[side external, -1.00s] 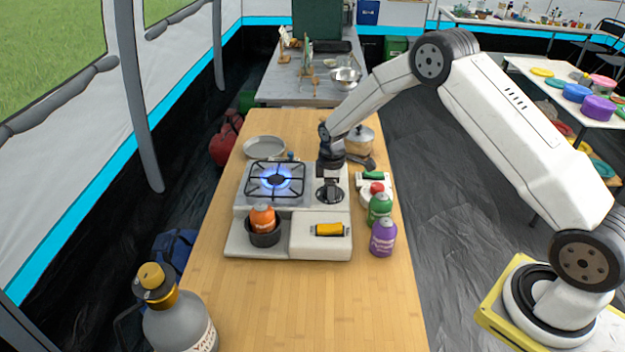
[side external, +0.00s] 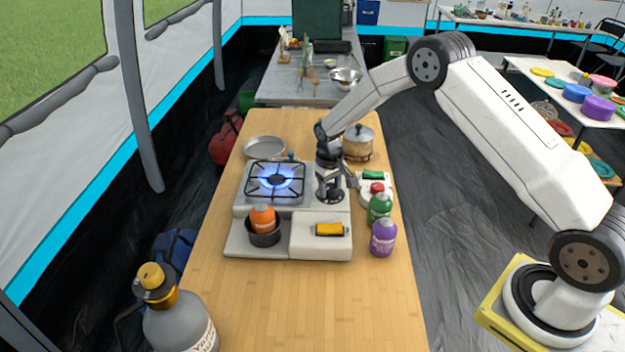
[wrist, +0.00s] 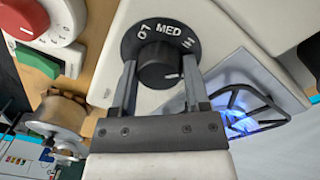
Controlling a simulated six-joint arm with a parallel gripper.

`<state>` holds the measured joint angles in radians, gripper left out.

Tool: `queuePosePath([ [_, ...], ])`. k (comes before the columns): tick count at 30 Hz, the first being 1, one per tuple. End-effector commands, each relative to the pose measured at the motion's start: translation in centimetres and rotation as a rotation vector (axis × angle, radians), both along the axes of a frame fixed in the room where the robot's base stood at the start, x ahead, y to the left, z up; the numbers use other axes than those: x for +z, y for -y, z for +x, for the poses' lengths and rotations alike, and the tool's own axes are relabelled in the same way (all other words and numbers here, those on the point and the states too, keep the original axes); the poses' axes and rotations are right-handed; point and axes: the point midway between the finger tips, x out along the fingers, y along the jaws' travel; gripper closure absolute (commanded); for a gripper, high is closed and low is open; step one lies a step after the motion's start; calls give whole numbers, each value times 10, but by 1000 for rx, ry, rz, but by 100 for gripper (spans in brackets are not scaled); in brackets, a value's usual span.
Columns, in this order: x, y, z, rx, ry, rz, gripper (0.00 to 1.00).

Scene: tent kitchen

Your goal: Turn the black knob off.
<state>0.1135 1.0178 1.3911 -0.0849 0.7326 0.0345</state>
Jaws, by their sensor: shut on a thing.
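The black knob (wrist: 160,66) stands at the centre of a black dial ring marked LO, MED and HI (wrist: 168,27) in the wrist view. My gripper (wrist: 160,62) has one finger on each side of the knob and is shut on it. In the side view my gripper (side external: 331,190) points down over the dial at the right of the stove (side external: 312,190), and hides most of the knob. The burner (side external: 276,180) to the left is lit with a blue flame. The flame also shows at the right of the wrist view.
A green canister (side external: 380,207) and a purple canister (side external: 384,238) stand close right of the stove. A lidded pot (side external: 358,142) is behind. The table's front (side external: 310,300) is mostly clear.

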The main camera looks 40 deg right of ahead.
Motion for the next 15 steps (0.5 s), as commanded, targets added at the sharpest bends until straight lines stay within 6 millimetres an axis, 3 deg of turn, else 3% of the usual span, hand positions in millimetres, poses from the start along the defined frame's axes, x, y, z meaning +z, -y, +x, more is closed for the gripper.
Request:
queuePosePath([
  [15, 0, 0, 1, -492, -1, -1, 99],
])
